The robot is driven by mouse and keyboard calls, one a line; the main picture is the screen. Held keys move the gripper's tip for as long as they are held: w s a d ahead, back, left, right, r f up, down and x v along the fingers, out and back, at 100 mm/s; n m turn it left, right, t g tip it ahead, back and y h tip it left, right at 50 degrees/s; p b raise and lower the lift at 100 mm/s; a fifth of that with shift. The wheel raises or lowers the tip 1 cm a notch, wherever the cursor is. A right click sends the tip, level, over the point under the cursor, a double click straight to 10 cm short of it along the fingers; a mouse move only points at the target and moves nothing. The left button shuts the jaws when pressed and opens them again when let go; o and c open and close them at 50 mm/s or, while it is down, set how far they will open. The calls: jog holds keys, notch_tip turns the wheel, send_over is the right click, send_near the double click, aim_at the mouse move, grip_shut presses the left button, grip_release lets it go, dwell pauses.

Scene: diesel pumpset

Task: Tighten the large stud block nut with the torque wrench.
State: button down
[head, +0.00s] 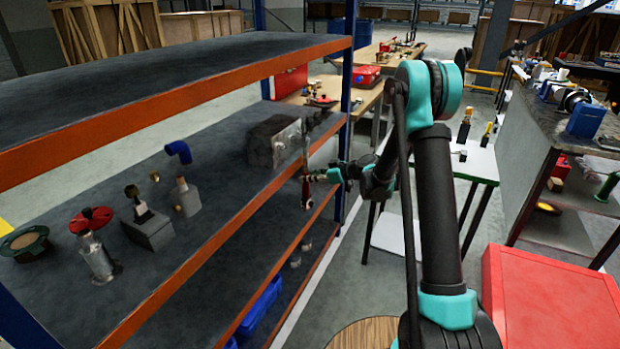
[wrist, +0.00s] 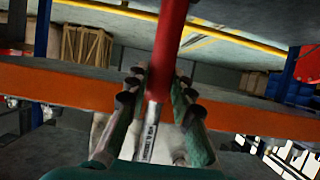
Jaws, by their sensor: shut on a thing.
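My gripper (head: 316,178) is shut on the torque wrench (head: 306,190), at the front edge of the middle shelf. In the wrist view the wrench's red and silver handle (wrist: 170,55) runs between the dark and green fingers (wrist: 157,108). A large grey metal block (head: 273,143) sits on the shelf just left of the wrench shaft. It may be the stud block, but I cannot make out its nut. I cannot tell whether the wrench head touches anything.
The shelf's orange front beam (head: 235,217) is close to my gripper. A blue elbow (head: 179,151), a grey block with a post (head: 150,232) and a red-handled valve (head: 97,255) stand further left. A red cabinet (head: 545,300) is at lower right.

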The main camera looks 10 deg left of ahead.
jog(key=shift+w+a, duration=0.1)
jog(key=shift+a, duration=0.2)
dwell(0.4)
jog(key=shift+s+a+r+m+g+y, duration=1)
jog(key=shift+s+a+r+m+g, duration=0.65)
jog(key=shift+s+m, duration=1.7)
jog(key=shift+n, duration=0.75)
jog(key=shift+s+d+f, duration=0.1)
jog(key=shift+s+d, duration=0.4)
jog(key=shift+d, duration=0.35)
jog(key=shift+s+d, duration=0.55)
jog(key=shift+d, duration=0.25)
jog(key=shift+s+d+f, duration=0.1)
jog(key=shift+s+d, duration=0.4)
jog(key=shift+d, duration=0.35)
